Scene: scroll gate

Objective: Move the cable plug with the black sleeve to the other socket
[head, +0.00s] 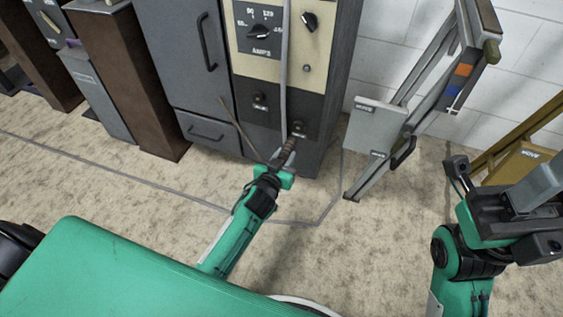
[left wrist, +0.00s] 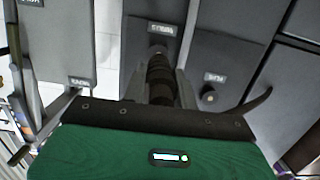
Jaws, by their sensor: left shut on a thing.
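The cable plug with the black sleeve (head: 288,150) is between the fingers of my left gripper (head: 278,168), which is shut on it. It also shows in the left wrist view (left wrist: 160,80), pointing at the cabinet front. Its far end meets or overlaps the right-hand socket (head: 298,127) in the head view; I cannot tell whether it is seated. The other socket (head: 260,98) is bare, up and left of it, and shows in the left wrist view (left wrist: 208,97). My right gripper (head: 505,200) is at the right edge, away from the plug; its jaw opening is unclear.
A grey cable (head: 284,60) hangs down the cabinet's dial panel (head: 258,35). A thin rod (head: 238,126) slants beside the left gripper. A grey metal frame with labelled plates (head: 375,118) stands to the right. Carpet (head: 130,200) is open in front, with a thin line across it.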

